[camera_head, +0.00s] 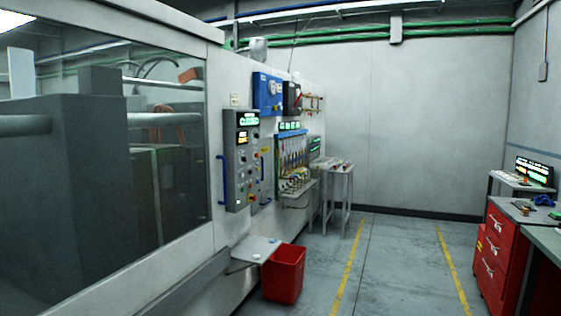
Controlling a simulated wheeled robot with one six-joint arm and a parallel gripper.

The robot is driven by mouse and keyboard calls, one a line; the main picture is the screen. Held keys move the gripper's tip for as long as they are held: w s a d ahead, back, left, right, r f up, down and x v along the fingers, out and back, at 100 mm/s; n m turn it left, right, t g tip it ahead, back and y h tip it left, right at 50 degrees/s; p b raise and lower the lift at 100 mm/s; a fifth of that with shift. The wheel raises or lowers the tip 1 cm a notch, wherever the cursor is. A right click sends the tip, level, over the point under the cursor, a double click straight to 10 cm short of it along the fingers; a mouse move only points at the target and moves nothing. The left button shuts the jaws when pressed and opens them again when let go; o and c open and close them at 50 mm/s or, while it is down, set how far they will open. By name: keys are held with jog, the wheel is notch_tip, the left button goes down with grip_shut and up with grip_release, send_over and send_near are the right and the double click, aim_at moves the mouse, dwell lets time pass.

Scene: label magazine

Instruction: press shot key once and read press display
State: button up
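A grey control panel (236,185) is mounted on the wall of the large press, left of the picture's middle. Its upper display (248,119) shows green lettering, too small to read surely. A smaller display with yellow lettering (242,137) sits just below it. Several small buttons (242,157) lie under the displays. I cannot tell which of them is the shot key. My gripper is not in view.
A large window (130,200) fills the left side of the press. A shelf (256,249) juts out below the panel, with a red bin (284,275) beside it. A red drawer cabinet (497,260) stands at the right. The floor between yellow lines (390,265) is clear.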

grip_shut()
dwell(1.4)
